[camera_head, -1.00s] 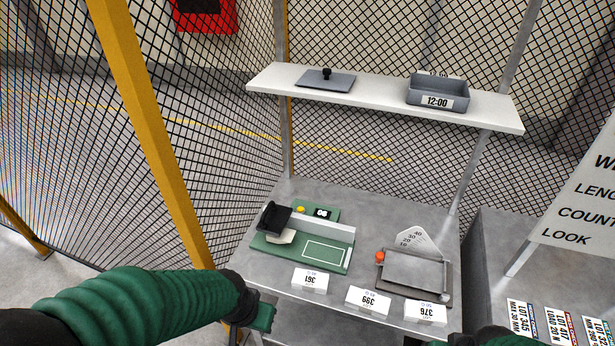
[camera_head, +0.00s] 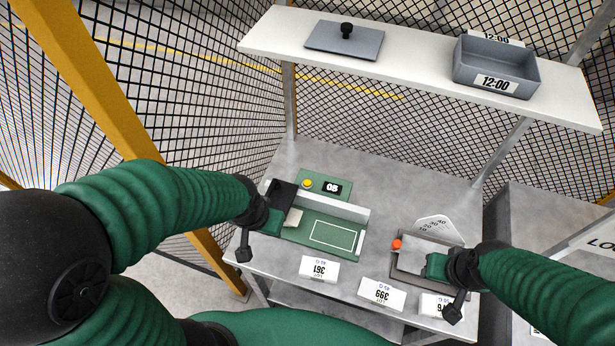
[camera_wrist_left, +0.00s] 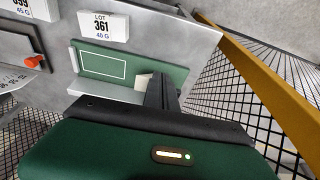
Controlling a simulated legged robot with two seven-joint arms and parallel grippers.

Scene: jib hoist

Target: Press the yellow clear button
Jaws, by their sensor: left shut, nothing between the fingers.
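The yellow button (camera_head: 308,183) sits on the back left of the green device (camera_head: 330,221), next to a small black display (camera_head: 332,188) with white digits. My left gripper (camera_head: 275,222) is shut and empty at the device's left edge, in front of the black block and short of the button. In the left wrist view its dark fingers (camera_wrist_left: 161,92) reach beside the pale wedge; the button is hidden there. My right gripper (camera_head: 434,265) is over the grey scale; its jaw gap is unclear.
The grey scale (camera_head: 408,263) has an orange knob (camera_head: 397,244). White lot cards (camera_head: 319,269) line the table's front edge. A yellow post (camera_head: 95,90) and mesh stand left.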

